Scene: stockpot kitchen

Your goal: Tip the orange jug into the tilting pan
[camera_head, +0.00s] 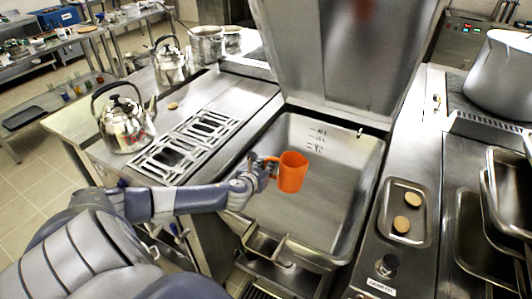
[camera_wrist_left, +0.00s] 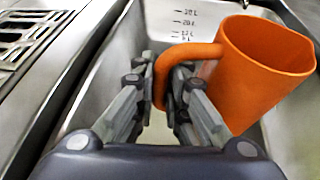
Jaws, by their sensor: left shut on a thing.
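The orange jug (camera_head: 292,172) is over the open tilting pan (camera_head: 345,213), near the pan's left side, and looks roughly upright. My left gripper (camera_head: 268,166) is shut on the jug's handle, at the jug's left. In the left wrist view the fingers (camera_wrist_left: 172,98) close around the orange handle, with the jug (camera_wrist_left: 258,75) to their right. The jug's inside is mostly hidden. The pan's lid (camera_head: 345,55) stands raised at the back. Level marks show on the pan's back wall. My right gripper is in neither view.
A metal tray (camera_head: 423,238) with two round tan pieces lies right of the pan. A grated cooktop (camera_head: 187,145) and two kettles, the nearer one (camera_head: 124,124), stand to the left. A large pot (camera_head: 500,80) is at the far right. The pan's interior looks clear.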

